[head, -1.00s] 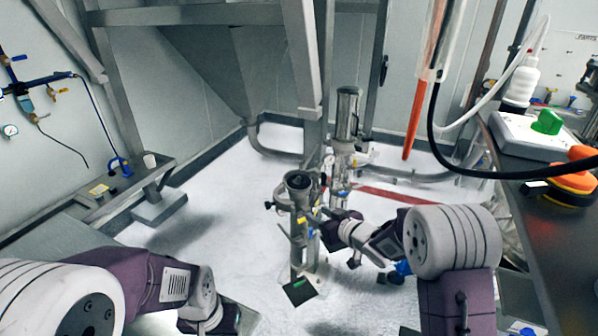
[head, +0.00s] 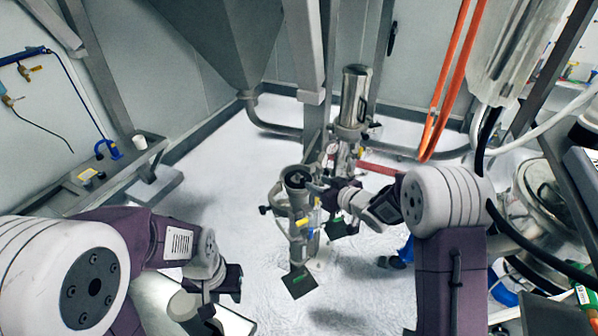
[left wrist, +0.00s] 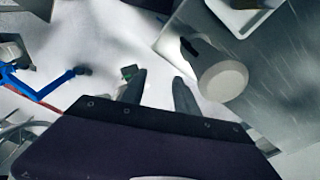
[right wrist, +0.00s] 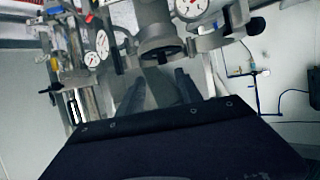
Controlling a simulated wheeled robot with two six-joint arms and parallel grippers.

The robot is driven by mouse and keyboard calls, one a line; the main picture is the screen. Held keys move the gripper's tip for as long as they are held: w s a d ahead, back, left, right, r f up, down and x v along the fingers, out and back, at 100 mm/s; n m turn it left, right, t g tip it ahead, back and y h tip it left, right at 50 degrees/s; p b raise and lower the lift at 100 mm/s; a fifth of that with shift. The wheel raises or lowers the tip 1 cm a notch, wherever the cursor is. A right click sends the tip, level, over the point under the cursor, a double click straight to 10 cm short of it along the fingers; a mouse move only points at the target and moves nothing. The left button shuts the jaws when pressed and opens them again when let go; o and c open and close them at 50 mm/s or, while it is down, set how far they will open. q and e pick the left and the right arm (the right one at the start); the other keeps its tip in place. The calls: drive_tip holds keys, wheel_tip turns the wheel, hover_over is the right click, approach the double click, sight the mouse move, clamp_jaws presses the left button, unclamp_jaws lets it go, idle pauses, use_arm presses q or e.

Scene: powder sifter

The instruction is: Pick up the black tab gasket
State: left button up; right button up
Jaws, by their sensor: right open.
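A pale round piece (left wrist: 222,80) with a black tab (left wrist: 188,47) lies on a grey metal surface in the left wrist view; it may be the black tab gasket, but I cannot tell for certain. My left gripper (left wrist: 158,82) is open and empty, its fingers apart from the piece and to its left. In the head view my left gripper (head: 228,283) is beside a pale cylindrical item (head: 185,305) at the lower left. My right gripper (right wrist: 160,85) is open, facing the metal sifter fittings; in the head view these fittings (head: 297,185) partly hide its fingers.
A dark square plate with a green mark (head: 299,282) sits low by the fittings. A polished metal cylinder (head: 355,98) stands behind. A cluttered bench and hoses line the right; pale floor (head: 225,190) is clear at centre left.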

sight(303, 179)
drive_tip(key=p+x, duration=0.2)
drive_tip(key=x, duration=0.1)
drive_tip(key=p+x, duration=0.2)
drive_tip(key=x, duration=0.2)
drive_tip(key=shift+s+a+f+p, duration=0.1)
drive_tip(key=shift+a+p, duration=0.2)
drive_tip(key=shift+p, duration=0.1)
use_arm(q)
drive_tip(key=r, duration=0.2)
drive_tip(key=s+r, duration=0.1)
drive_tip(key=r, duration=0.2)
drive_tip(key=shift+s, duration=0.1)
use_arm(e)
drive_tip(key=shift+a+f, duration=0.2)
drive_tip(key=shift+f, duration=0.05)
drive_tip(key=shift+w, duration=0.3)
drive_tip(key=c, duration=0.7)
drive_tip(key=shift+s, duration=0.1)
clamp_jaws()
